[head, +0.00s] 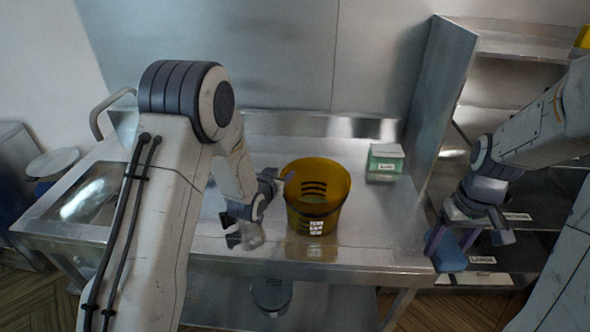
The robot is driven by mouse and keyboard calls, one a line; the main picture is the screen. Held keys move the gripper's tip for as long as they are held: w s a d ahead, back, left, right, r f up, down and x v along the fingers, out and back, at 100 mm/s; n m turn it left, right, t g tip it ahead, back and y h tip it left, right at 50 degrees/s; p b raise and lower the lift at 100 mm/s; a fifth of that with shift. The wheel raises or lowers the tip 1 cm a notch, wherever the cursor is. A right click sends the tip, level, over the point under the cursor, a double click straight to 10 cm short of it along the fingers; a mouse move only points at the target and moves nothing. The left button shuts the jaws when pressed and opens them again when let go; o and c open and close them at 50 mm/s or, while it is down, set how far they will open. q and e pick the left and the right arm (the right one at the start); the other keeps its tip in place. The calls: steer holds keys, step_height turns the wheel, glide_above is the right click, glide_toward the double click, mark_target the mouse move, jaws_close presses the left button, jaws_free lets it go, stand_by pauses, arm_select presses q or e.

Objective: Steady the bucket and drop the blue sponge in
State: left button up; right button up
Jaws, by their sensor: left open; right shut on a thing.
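A yellow-brown bucket (317,190) with slots in its wall stands upright on the steel counter. The gripper covers part of the sponge.
The steel counter (375,225) has free room right of the bucket. A green and white box (385,162) stands at the back right. A sink basin (85,200) is at the left. A metal shelf unit (480,118) stands at the right. A round container (271,296) sits below the counter.

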arm_select(q)
steer(key=shift+x, duration=0.85)
jaws_close()
stand_by(0.9)
